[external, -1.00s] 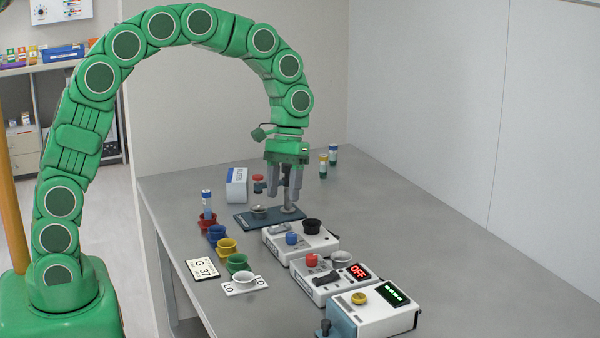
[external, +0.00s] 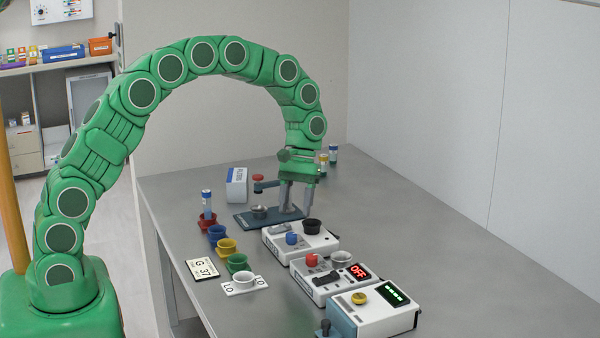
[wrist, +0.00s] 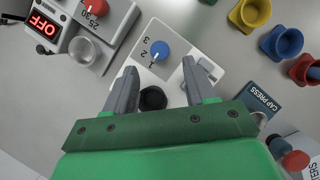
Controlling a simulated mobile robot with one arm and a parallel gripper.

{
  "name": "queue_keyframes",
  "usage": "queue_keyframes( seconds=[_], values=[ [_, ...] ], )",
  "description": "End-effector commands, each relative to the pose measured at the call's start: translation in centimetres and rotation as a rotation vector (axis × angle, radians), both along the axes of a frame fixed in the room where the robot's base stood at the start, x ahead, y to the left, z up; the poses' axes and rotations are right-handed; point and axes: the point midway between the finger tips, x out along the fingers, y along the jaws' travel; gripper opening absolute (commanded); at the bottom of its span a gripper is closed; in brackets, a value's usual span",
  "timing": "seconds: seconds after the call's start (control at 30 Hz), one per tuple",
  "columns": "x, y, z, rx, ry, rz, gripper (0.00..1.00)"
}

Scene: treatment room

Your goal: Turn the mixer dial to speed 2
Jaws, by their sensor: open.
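The white box taken as the mixer (external: 272,244) stands on the table, with a blue dial (external: 292,239) and a black cup (external: 312,226) on top. In the wrist view the blue dial (wrist: 159,50) has the marks 1, 2 and 3 beside it. A small pale mark on the dial faces the numbers, but I cannot tell which one it meets. My gripper (external: 294,207) is open and empty. In the wrist view its fingers (wrist: 159,76) are spread on either side, short of the dial, with the black cup between them. No touch shows.
The cap press (external: 262,221) stands behind the mixer. In front are a box reading OFF with a red knob (external: 311,261) and a box with a yellow knob (external: 359,298). Coloured cups, such as the yellow one (external: 226,248), line the left. The right table side (external: 430,230) is clear.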

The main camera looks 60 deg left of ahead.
Motion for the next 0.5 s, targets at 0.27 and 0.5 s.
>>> queue_keyframes(
  seconds=[0.27, 0.5],
  values=[
    [-1.1, -1.1, -3.5, -0.001, 0.0, -0.001, 0.55],
    [-1.8, -1.7, -5.6, -0.001, 0.002, -0.001, 0.55]
  ],
)
